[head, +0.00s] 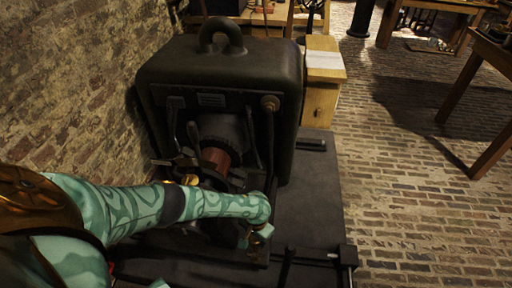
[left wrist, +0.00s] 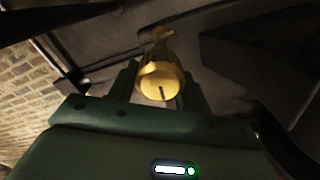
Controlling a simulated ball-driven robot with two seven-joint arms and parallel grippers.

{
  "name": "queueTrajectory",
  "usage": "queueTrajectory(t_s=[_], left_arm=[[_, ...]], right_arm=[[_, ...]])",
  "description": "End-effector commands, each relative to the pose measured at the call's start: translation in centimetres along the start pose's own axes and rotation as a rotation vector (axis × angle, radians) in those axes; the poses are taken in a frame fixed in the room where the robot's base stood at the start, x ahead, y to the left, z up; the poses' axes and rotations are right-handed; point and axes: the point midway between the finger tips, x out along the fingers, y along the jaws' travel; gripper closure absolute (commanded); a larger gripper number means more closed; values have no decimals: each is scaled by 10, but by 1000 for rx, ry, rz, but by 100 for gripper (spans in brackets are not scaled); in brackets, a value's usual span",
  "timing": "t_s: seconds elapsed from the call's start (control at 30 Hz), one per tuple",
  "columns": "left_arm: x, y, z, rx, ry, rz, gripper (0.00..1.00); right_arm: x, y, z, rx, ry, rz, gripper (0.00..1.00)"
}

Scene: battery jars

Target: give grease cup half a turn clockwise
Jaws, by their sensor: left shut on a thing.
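The brass grease cup (left wrist: 158,84) shows in the left wrist view, with a round face and a short dark mark on it. My left gripper (left wrist: 160,72) is shut on the cup, one dark green finger on each side. In the head view my left gripper (head: 247,238) is low at the front of the dark machine (head: 220,70), below the end of my patterned teal arm. It is small and dark there, and I cannot make out the held cup clearly. My right gripper is not in view.
A brass fitting (head: 190,180) and a reddish-brown cylinder (head: 216,158) sit on the machine's front, close to my left forearm. A dark base plate (head: 312,210) lies under the machine. A brick wall (head: 60,90) stands at left. The brick floor at right is open.

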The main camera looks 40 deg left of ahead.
Motion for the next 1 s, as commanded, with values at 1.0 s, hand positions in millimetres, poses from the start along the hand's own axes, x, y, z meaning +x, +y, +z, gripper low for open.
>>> queueTrajectory(t_s=[1.0], left_arm=[[2,1,3,906,-5,3,74]], right_arm=[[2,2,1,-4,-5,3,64]])
